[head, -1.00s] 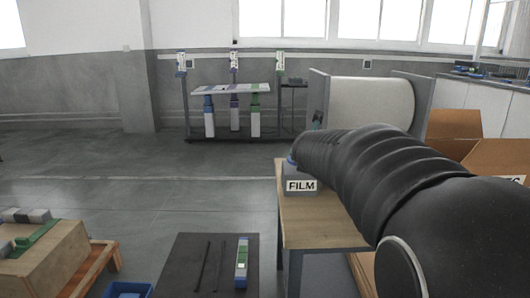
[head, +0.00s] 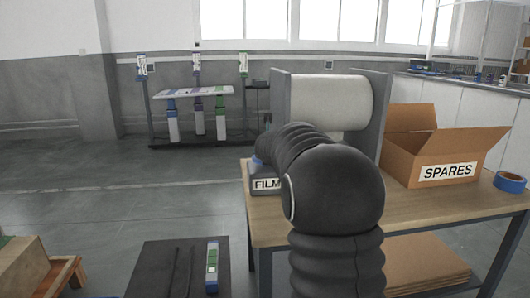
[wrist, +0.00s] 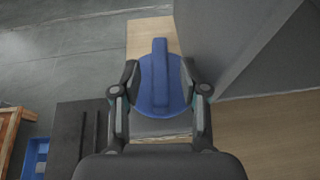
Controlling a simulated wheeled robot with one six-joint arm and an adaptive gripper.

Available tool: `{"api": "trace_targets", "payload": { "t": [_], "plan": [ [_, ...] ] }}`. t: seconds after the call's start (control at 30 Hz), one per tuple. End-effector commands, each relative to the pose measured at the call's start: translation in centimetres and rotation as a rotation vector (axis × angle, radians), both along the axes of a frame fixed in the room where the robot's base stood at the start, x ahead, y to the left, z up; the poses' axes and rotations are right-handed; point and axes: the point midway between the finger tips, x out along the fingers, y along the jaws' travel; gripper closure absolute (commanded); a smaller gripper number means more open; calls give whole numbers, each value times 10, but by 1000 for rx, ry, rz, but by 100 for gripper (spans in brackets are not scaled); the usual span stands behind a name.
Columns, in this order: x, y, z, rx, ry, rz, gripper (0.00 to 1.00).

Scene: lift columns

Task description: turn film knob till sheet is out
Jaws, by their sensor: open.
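The film knob (wrist: 160,80) is a blue disc with a raised bar across it, centred in the wrist view. In the head view only a sliver of the blue knob (head: 256,163) shows beside my arm, above a grey box with a FILM label (head: 266,184). My gripper (wrist: 160,92) is open, with one finger on each side of the knob; I cannot tell if they touch it. The bar points along the line of my gripper, away from its palm. The white film roll (head: 318,100) sits between grey end plates, partly hidden by my arm.
A wooden table (head: 420,215) carries the film stand, an open SPARES box (head: 440,150) and blue tape (head: 509,182). Lift columns on a rack (head: 195,115) stand behind.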

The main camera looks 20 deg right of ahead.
Motion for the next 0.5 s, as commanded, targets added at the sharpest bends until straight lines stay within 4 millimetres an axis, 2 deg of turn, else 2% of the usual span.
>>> {"api": "trace_targets", "payload": {
  "t": [0.2, 0.5],
  "plan": [
    [15, -6, -6, 0, -1, 0, 56],
    [18, -7, -8, 0, -1, 0, 56]
  ]
}}
